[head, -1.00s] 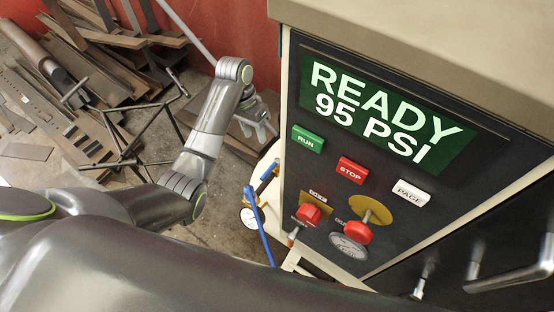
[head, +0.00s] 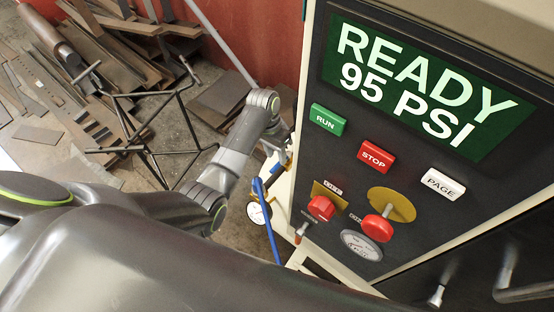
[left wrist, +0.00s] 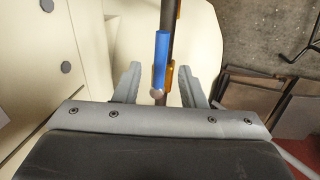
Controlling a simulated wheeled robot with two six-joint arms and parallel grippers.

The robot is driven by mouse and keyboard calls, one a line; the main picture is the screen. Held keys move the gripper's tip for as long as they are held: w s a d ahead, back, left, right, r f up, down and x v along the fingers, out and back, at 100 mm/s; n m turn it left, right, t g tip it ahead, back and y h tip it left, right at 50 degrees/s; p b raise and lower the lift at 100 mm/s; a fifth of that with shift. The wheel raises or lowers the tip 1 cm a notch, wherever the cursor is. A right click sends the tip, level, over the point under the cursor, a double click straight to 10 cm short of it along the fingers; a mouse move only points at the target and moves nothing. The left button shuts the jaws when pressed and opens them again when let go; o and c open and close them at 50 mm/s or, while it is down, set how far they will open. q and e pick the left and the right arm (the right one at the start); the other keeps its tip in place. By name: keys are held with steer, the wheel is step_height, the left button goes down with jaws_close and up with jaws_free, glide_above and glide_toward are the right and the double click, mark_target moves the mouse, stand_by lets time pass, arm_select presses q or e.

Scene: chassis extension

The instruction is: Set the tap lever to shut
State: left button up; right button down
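A long blue lever (head: 268,222) hangs beside the lower left edge of the machine's panel, near a round gauge (head: 258,213). A shorter blue piece (head: 277,168) shows just above it on brass fittings. I cannot tell which of the two is the tap lever. My left gripper (head: 276,143) is beside the panel's left edge, above these parts, and its fingers are mostly hidden there. In the left wrist view my left gripper (left wrist: 160,78) is open, with a blue handle (left wrist: 162,60) between its fingers, apart from both. My right gripper is not in view.
The machine's dark panel has a green display (head: 425,85) reading READY 95 PSI, several buttons, red knobs (head: 321,208) and a gauge (head: 361,245). Scrap metal and a dark frame (head: 150,130) lie on the floor at left. A red wall (head: 250,40) stands behind.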

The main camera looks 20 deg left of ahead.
mark_target(278, 163)
arm_select(q)
steer(key=shift+s+d+f, duration=0.1)
steer(key=shift+d+f, duration=0.05)
steer(key=shift+f, duration=0.6)
steer(key=shift+d+f, duration=0.1)
steer(key=shift+f, duration=0.65)
jaws_close()
